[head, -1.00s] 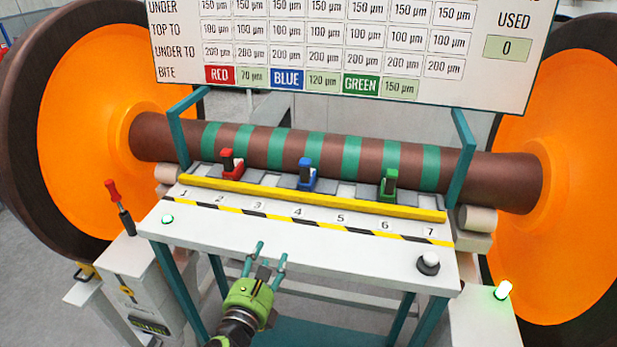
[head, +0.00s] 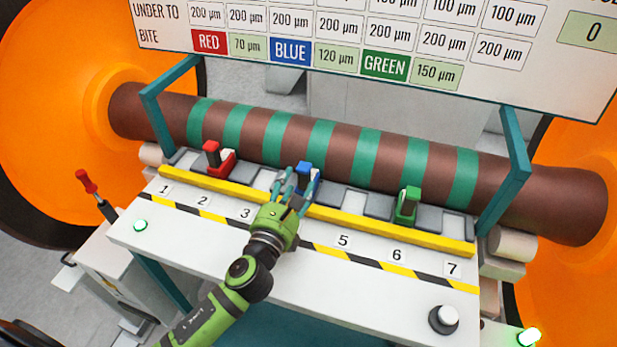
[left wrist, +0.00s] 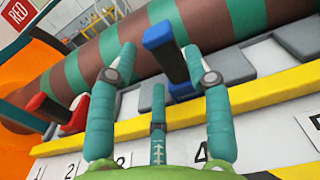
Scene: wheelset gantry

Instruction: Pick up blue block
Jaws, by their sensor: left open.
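The blue block (head: 307,176) stands on a grey pad behind the yellow rail, in front of the striped axle. In the head view my left gripper's fingers partly hide it. In the left wrist view the blue block (left wrist: 165,45) shows a blue top and a dark upright post, just beyond the fingertips and between them, nearer the right one. My left gripper (head: 296,180) is open and reaches over the yellow rail toward the block; its spread fingers also show in the left wrist view (left wrist: 165,62). I see no contact with the block. My right gripper is not in view.
The red block (head: 218,158) stands to the left and the green block (head: 408,206) to the right on the same row of pads. The yellow rail (head: 380,225) runs along the front. The brown and green axle (head: 340,148) lies close behind. A black-and-white knob (head: 444,318) sits at the bench's right.

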